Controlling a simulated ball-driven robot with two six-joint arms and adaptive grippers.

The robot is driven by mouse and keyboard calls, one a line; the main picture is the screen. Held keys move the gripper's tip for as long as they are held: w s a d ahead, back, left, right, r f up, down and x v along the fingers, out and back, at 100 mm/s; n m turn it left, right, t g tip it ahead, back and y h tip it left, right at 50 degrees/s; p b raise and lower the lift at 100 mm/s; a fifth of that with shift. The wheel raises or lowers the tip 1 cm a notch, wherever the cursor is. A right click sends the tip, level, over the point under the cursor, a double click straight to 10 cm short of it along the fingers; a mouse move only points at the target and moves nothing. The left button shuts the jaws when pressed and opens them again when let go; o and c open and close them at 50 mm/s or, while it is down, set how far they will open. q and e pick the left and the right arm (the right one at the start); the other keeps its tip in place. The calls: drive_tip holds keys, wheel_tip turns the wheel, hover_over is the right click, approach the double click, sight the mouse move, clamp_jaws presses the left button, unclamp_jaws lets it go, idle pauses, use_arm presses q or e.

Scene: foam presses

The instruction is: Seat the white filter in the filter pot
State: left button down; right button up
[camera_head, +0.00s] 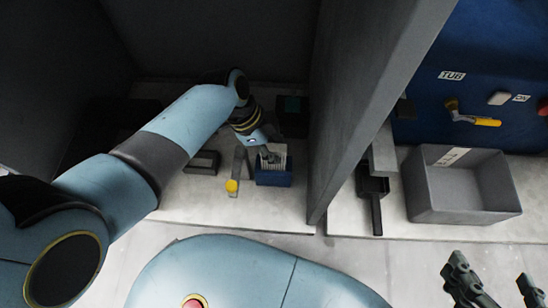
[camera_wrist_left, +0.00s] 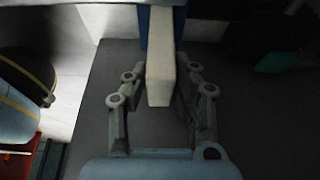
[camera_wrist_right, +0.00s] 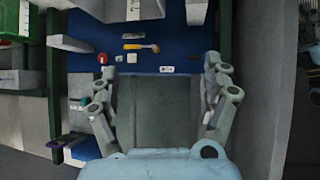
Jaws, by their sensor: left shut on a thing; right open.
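A white, ribbed filter (camera_head: 272,163) shows at the top of a small blue box (camera_head: 273,179), which looks like the filter pot, on the pale bench left of the partition. My left gripper (camera_head: 268,155) is at the box and is shut on the filter. In the left wrist view the filter (camera_wrist_left: 162,72) is a white slab between the fingers (camera_wrist_left: 158,98), with blue showing behind its far end. I cannot tell how deep it sits in the box. My right gripper (camera_head: 492,277) is open and empty; it also shows in the right wrist view (camera_wrist_right: 157,85).
A tall grey partition (camera_head: 350,100) stands right of the blue box. A yellow-knobbed lever (camera_head: 233,186) stands close to its left, with a black tray (camera_head: 202,163) beyond. Right of the partition are a black long-handled tool (camera_head: 376,205), a grey bin (camera_head: 462,205) and a blue panel (camera_head: 430,100).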

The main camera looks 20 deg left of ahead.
use_arm(q)
drive_tip(key=shift+f, duration=0.3)
drive_tip(key=shift+f+b, duration=0.65)
wheel_tip(320, 180, down, 2)
drive_tip(key=shift+b, duration=0.7)
use_arm(e)
drive_tip(key=w+a+r+n+t+y, duration=0.1)
drive_tip(key=w+r+t, duration=0.6)
drive_tip(key=r, duration=0.3)
drive_tip(key=shift+w+a+r, duration=0.2)
drive_tip(key=shift+w+r, duration=0.2)
use_arm(q)
drive_tip(key=shift+f, duration=0.1)
use_arm(e)
drive_tip(key=shift+w+r, duration=0.1)
drive_tip(key=shift+r, duration=0.1)
use_arm(q)
drive_tip(key=c, duration=1.1)
unclamp_jaws()
use_arm(e)
drive_tip(key=shift+w+r, duration=0.15)
